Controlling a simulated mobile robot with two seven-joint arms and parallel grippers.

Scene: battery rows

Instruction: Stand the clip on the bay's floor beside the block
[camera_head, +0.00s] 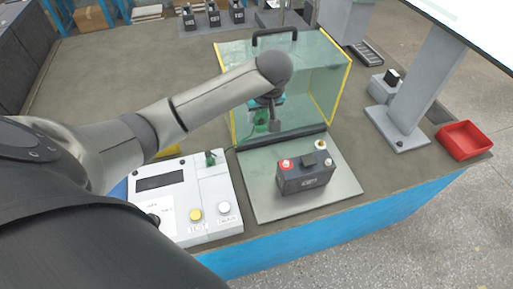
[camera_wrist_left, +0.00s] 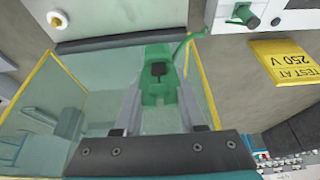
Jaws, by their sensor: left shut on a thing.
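My left gripper (camera_head: 268,112) is over the front of the clear bay (camera_head: 349,72), which has yellow edges. In the left wrist view, its two fingers (camera_wrist_left: 160,108) are shut on the green clip (camera_wrist_left: 158,72). In the head view the clip (camera_head: 261,130) is mostly hidden behind the gripper. A green cable runs from the clip to the white tester. The dark block (camera_head: 305,179), with a red and a pale terminal, stands on the metal plate (camera_head: 335,197) in front of the bay. The clip is held apart from the block. My right gripper is not in view.
The white tester (camera_head: 185,200) with yellow and white buttons stands left of the plate. A yellow "TEST AT 250 V" sign (camera_wrist_left: 285,62) lies near it. A grey stand (camera_head: 412,105) and red tray (camera_head: 463,141) are at the right. Several dark blocks (camera_head: 213,15) stand at the back.

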